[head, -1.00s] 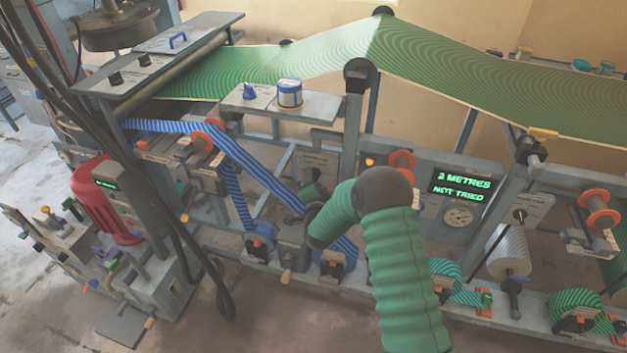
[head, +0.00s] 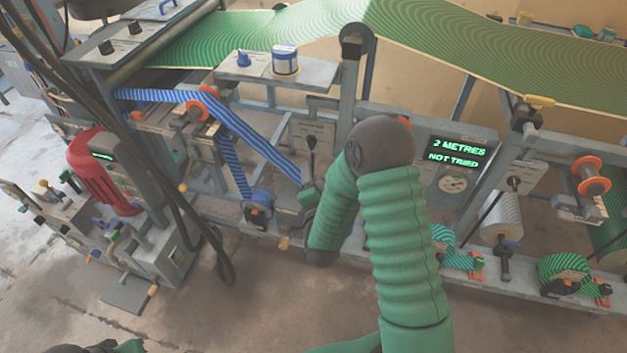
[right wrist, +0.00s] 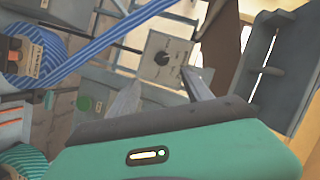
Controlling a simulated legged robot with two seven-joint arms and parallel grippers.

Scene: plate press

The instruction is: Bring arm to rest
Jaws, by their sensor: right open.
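My right arm (head: 400,245) has a green ribbed sleeve. It rises from the bottom of the head view to a dark elbow, then bends down in front of the machine. My right gripper is mostly hidden behind this arm in the head view. In the right wrist view, its two grey fingers (right wrist: 162,93) stand apart, with nothing visible between them. Beyond them is a grey panel with a black dial (right wrist: 162,58). Dark and green parts at the bottom left edge of the head view look like my left arm; its gripper does not show.
A blue striped ribbon (head: 232,130) runs down to lower rolls beside my right forearm. A lit display (head: 457,153) reads "2 METRES NOT TRIED". A green patterned web (head: 480,60) spans the top. A red motor (head: 98,172) stands left. Floor (head: 215,310) in front is bare.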

